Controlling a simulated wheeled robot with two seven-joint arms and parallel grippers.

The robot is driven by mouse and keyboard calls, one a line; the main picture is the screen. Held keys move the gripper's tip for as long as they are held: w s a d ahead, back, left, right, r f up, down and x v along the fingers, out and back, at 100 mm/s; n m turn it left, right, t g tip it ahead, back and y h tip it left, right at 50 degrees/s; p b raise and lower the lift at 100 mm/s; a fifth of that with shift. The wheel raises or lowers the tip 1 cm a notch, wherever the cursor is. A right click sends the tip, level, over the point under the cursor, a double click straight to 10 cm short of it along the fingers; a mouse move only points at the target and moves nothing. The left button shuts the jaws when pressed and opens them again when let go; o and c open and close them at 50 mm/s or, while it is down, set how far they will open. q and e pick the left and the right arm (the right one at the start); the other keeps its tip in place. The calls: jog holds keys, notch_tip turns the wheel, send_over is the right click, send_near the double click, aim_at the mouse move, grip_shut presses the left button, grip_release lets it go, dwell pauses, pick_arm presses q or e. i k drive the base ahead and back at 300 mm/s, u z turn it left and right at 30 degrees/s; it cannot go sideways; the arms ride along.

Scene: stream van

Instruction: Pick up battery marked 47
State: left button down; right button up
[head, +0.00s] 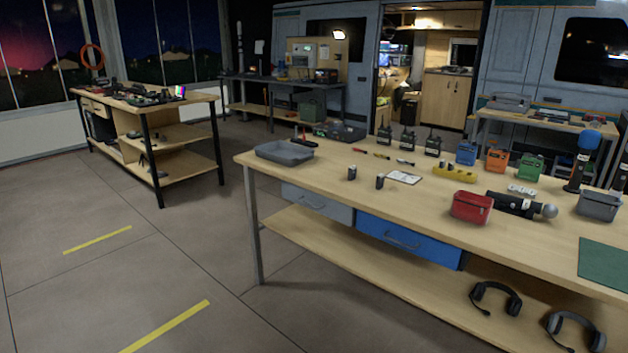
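No number 47 can be read on anything in view. Two small dark upright pieces with light tops, possibly batteries, stand near the front edge of the long wooden workbench (330,192): a left one (352,172) and a right one (380,182). A blue block (466,153), an orange block (497,161) and a green block (530,167) stand farther back to the right; their markings are too small to read. Neither of my grippers is in view.
The floor left of the bench is clear.

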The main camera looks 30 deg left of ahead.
aim_at(379, 179)
jog(key=u, duration=1.95)
jog(key=i, duration=1.75)
jog(key=z, duration=1.5)
